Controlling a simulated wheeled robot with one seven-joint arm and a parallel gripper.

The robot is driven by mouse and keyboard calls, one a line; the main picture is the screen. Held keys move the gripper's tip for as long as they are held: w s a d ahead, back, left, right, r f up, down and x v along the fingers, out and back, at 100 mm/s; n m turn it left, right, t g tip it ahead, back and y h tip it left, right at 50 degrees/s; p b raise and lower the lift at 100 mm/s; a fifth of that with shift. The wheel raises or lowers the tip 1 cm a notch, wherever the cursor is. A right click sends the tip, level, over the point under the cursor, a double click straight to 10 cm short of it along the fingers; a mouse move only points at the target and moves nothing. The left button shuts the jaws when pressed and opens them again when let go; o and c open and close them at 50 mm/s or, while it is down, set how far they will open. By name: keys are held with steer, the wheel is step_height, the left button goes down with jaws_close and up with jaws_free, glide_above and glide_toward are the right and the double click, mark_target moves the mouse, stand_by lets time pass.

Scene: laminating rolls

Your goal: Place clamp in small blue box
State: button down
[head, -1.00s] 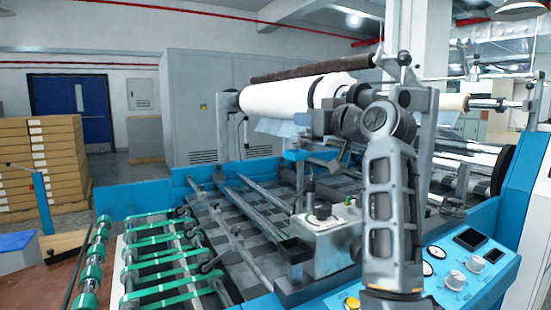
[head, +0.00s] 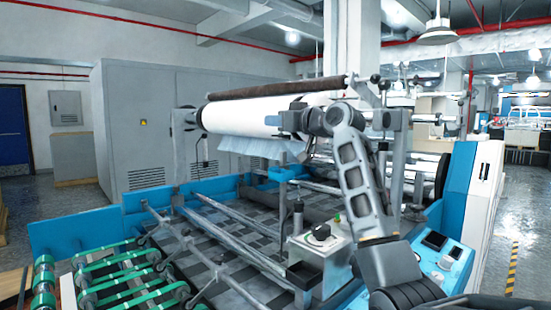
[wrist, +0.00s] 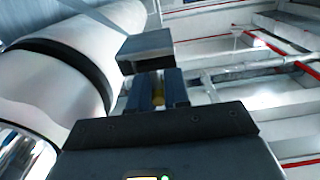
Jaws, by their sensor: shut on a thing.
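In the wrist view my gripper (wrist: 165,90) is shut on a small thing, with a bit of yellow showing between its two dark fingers. A dark grey block (wrist: 146,46) sits at the fingertips and looks like part of the held clamp, though its full shape is hidden. In the head view my forearm rises from the lower right and bends left in front of the roll's right end.
The white laminating roll (head: 255,115) lies close to my gripper and also fills the left of the wrist view (wrist: 60,75). A grey control box (head: 320,255) and blue panel (head: 440,262) stand near my arm. Green-banded rollers (head: 130,275) lie lower left. Floor at right (head: 520,220) is open.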

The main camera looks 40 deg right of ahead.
step_height(320, 180, down, 10)
steer(key=shift+r+p, duration=0.1)
steer(key=shift+p, duration=0.5)
steer(key=shift+f, duration=0.25)
steer(key=c, duration=1.4)
jaws_free()
steer(key=shift+r, duration=0.15)
steer(key=shift+r, duration=0.15)
steer(key=s+b, duration=0.2)
steer(key=s, duration=1)
steer(key=shift+d, duration=0.2)
